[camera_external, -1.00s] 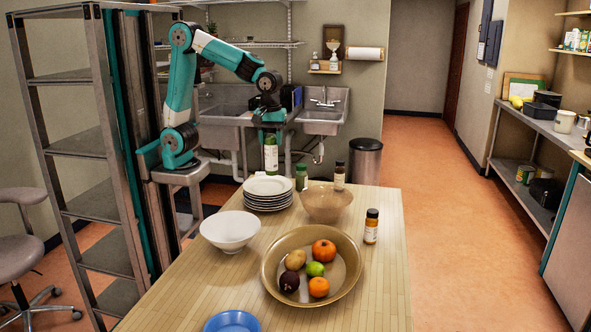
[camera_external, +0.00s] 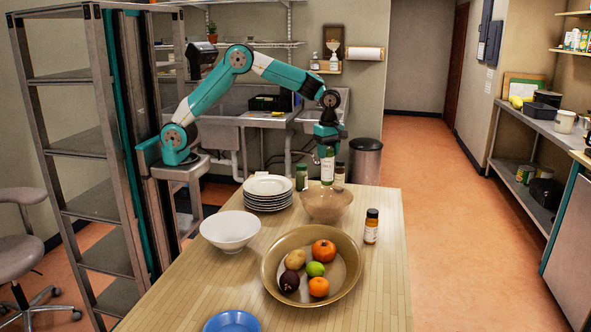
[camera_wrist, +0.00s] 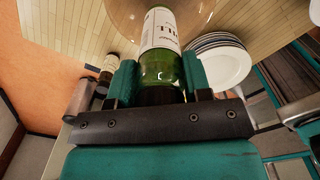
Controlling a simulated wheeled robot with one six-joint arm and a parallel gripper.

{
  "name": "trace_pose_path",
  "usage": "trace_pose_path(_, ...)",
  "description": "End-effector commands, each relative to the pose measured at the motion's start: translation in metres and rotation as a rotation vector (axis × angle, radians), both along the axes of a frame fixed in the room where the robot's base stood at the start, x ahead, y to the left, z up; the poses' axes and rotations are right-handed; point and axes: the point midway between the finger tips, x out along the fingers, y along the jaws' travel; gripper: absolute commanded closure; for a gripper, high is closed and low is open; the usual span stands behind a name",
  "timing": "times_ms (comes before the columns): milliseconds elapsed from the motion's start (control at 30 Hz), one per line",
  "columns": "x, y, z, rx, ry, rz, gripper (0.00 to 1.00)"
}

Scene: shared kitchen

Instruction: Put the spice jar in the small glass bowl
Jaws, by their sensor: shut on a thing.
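The spice jar (camera_external: 327,168) is green glass with a white label. My gripper (camera_external: 326,142) is shut on its dark top end and holds it upright, above the small glass bowl (camera_external: 326,208). The bowl is brownish and see-through and stands near the far end of the table. In the external view the jar's lower end lines up with the bowl's rim; I cannot tell how large the gap is. In the wrist view the jar (camera_wrist: 161,45) sits between both fingers, and the bowl (camera_wrist: 122,14) shows in part behind it.
Another green jar (camera_external: 302,177) and a dark-lidded jar (camera_external: 340,175) stand by the bowl. An orange-labelled jar (camera_external: 371,226) is at its right. A plate stack (camera_external: 267,187), a white bowl (camera_external: 230,231) and a large fruit bowl (camera_external: 273,271) are nearby.

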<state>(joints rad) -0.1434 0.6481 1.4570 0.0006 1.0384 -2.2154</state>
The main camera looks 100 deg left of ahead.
Motion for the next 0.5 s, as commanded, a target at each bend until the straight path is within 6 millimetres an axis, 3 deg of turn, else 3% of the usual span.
trace_pose_path(233,-0.001,0.000,-0.062,0.000,0.004,-0.001,0.85)
trace_pose_path(500,0.000,0.000,-0.092,0.000,0.000,-0.002,0.85)
